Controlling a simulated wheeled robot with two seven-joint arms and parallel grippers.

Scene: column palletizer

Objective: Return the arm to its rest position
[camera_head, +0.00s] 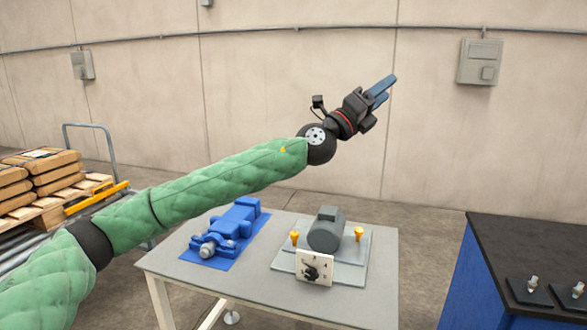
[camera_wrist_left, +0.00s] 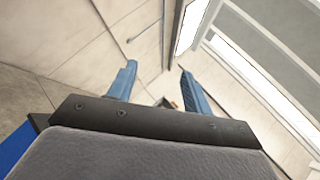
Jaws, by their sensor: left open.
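My left arm (camera_head: 215,185), in a green quilted sleeve, comes in from the left and stretches up to the right across the head view. Its left gripper (camera_head: 381,88) is raised high above the table, in front of the wall, with blue fingers pointing up and right. In the left wrist view the two blue fingers (camera_wrist_left: 158,92) stand apart with nothing between them, so the gripper is open and empty. My right gripper is in neither view.
A grey table (camera_head: 264,292) below holds a blue machine part (camera_head: 232,222), a grey motor (camera_head: 326,230) and a small picture card (camera_head: 314,267). A dark-topped blue bench (camera_head: 520,245) stands right. Sacks (camera_head: 55,172) on a pallet lie left. Wall boxes (camera_head: 480,62) hang behind.

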